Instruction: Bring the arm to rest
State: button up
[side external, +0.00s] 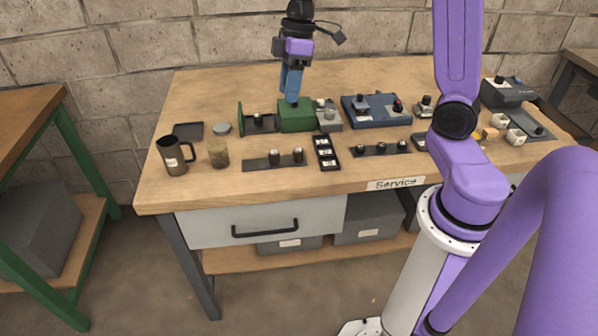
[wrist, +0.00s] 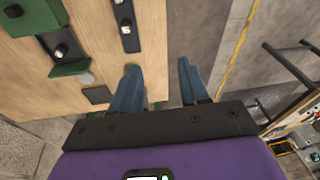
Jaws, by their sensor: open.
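My gripper (side external: 289,97) hangs fingers down over the workbench (side external: 225,87) in the side view, in front of or above a green box (side external: 296,118). I cannot tell how far it is from the box. Its two blue fingers also show in the wrist view (wrist: 159,68), spread wide apart with nothing between them.
On the bench stand a dark mug (side external: 174,160), a brown cup (side external: 218,153), a small dark tray (side external: 188,131), a black three-slot holder (side external: 326,153) and a blue fixture (side external: 376,111). Several small fixtures crowd the right side. The back left bench top is clear.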

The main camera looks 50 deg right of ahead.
jog(key=s+a+n+h, duration=0.1)
jog(key=s+a, duration=0.7)
jog(key=s, duration=0.4)
jog(key=s+d+f+n+h, duration=0.1)
jog(key=s+f, duration=0.2)
jog(key=s, duration=1)
jog(key=shift+s+f, duration=0.15)
jog(key=shift+f, duration=0.1)
